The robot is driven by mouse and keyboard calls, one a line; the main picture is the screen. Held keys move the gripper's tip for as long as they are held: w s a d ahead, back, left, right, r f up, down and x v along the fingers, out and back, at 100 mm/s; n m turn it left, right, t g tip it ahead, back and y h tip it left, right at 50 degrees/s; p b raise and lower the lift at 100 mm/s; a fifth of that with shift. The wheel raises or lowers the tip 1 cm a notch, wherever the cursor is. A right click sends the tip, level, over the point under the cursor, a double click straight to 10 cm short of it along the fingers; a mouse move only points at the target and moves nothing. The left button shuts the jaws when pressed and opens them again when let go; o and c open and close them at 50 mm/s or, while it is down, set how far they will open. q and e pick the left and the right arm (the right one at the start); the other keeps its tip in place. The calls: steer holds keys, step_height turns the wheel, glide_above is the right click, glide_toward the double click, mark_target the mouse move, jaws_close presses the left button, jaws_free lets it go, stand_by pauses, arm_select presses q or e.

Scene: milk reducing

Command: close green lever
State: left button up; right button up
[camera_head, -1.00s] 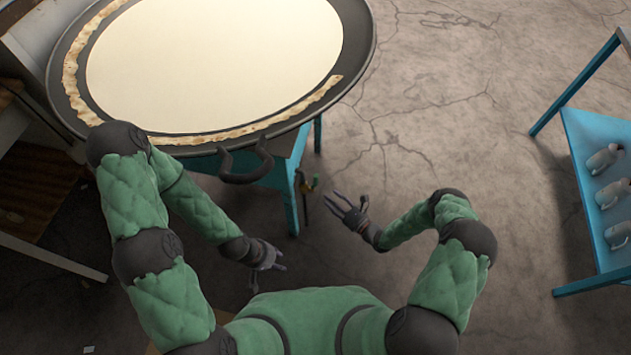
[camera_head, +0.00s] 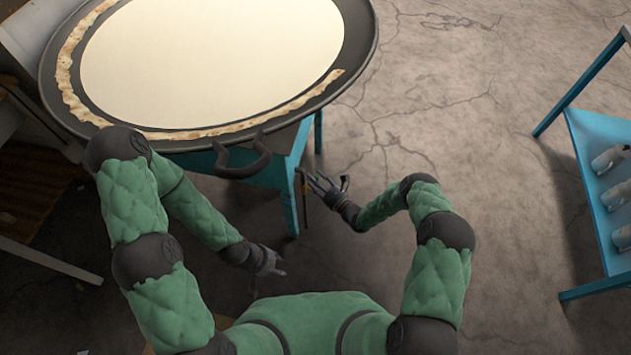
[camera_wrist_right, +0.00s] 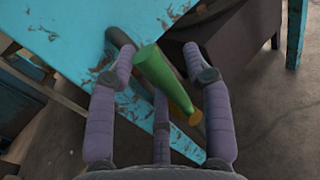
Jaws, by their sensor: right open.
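The green lever (camera_wrist_right: 158,76) shows in the right wrist view as a tapered green handle with a yellowish end, beside the blue metal frame. My right gripper (camera_wrist_right: 157,62) is open, with its purple-grey fingers spread on both sides of the lever and a third finger below it. I cannot tell whether any finger touches it. In the head view my right gripper (camera_head: 327,188) is at the blue stand's right leg and mostly covers the lever. My left gripper (camera_head: 274,264) is low and apart from the lever; its finger opening is unclear.
A large dark pan (camera_head: 357,50) of cream-coloured milk sits on the blue stand (camera_head: 290,165), with a black loop handle (camera_head: 243,165) at its front. A blue rack (camera_head: 590,200) with several pale metal items stands at right. The floor between is clear.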

jaws_close()
steer(key=shift+w, duration=0.15)
steer(key=shift+w+d+m+g+p, duration=0.2)
steer(key=shift+w+m+g+p, duration=0.1)
steer(key=shift+w+m+g, duration=0.35)
steer(key=shift+w+d+f+m+h, duration=0.1)
steer(key=shift+w+d+m+h, duration=0.1)
steer(key=shift+w+m+h, duration=0.3)
steer(key=shift+w+d+f+m+g+b, duration=0.2)
steer(key=shift+w+f+m+g, duration=0.1)
steer(key=shift+w+m+g, duration=0.35)
steer(key=shift+w+d+f+m+g+b, duration=0.15)
steer(key=shift+w+f+m+g, duration=0.2)
steer(key=shift+m+g, duration=0.3)
